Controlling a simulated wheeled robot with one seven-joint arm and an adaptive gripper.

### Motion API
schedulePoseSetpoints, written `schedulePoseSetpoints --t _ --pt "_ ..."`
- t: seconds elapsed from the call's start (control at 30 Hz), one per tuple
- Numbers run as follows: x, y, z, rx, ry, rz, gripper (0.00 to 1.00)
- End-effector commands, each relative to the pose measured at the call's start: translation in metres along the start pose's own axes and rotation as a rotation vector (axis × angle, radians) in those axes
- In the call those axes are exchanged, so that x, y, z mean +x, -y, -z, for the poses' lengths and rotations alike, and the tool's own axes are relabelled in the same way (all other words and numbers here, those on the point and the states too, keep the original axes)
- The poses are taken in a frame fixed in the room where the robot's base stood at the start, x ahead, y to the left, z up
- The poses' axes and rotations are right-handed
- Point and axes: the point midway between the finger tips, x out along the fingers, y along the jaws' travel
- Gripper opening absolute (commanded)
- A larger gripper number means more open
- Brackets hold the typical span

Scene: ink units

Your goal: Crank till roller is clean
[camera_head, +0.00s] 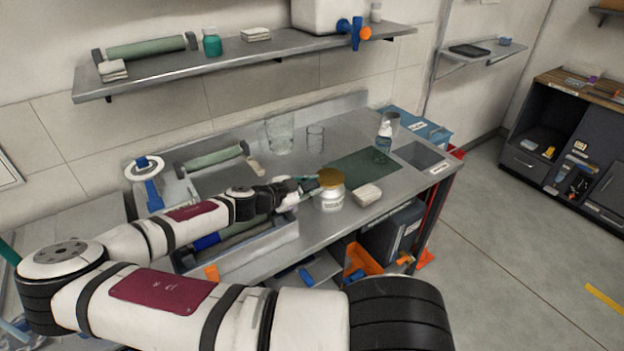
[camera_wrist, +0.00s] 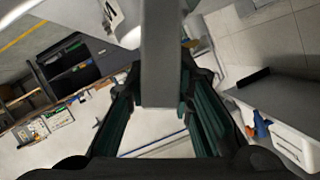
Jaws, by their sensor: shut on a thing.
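My gripper (camera_head: 300,187) is over the bench, just left of the jar in the head view. In the wrist view its dark green-padded fingers (camera_wrist: 160,100) stand on either side of a wide grey bar (camera_wrist: 161,55). It is shut on this bar; I cannot tell whether the bar is a crank handle. A metal trough (camera_head: 262,243) sits under my forearm. A dark roller (camera_head: 238,226) and a blue cylindrical part (camera_head: 207,241) show in it, partly hidden by my arm. How clean the roller is cannot be seen. A green roller (camera_head: 213,158) rests behind my arm.
A white jar (camera_head: 331,199) with a brown lid stands close to my gripper, with a folded cloth (camera_head: 367,195) to its right. A spray bottle (camera_head: 384,138) and glass beakers (camera_head: 280,135) stand farther back. A wall shelf (camera_head: 250,60) hangs above. The floor right is open.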

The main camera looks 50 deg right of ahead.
Motion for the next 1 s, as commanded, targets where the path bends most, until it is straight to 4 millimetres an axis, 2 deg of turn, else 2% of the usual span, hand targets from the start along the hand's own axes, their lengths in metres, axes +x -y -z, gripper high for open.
schedulePoseSetpoints --t 0.2,0.4,0.97,1.0 --pt "0.001 -0.015 -0.001 -0.011 -0.002 -0.011 0.00" --pt "0.001 -0.022 -0.003 -0.014 -0.002 -0.014 0.00" --pt "0.002 -0.026 -0.003 -0.016 -0.002 -0.017 0.00" --pt "0.002 -0.026 -0.003 -0.016 -0.002 -0.017 0.29"
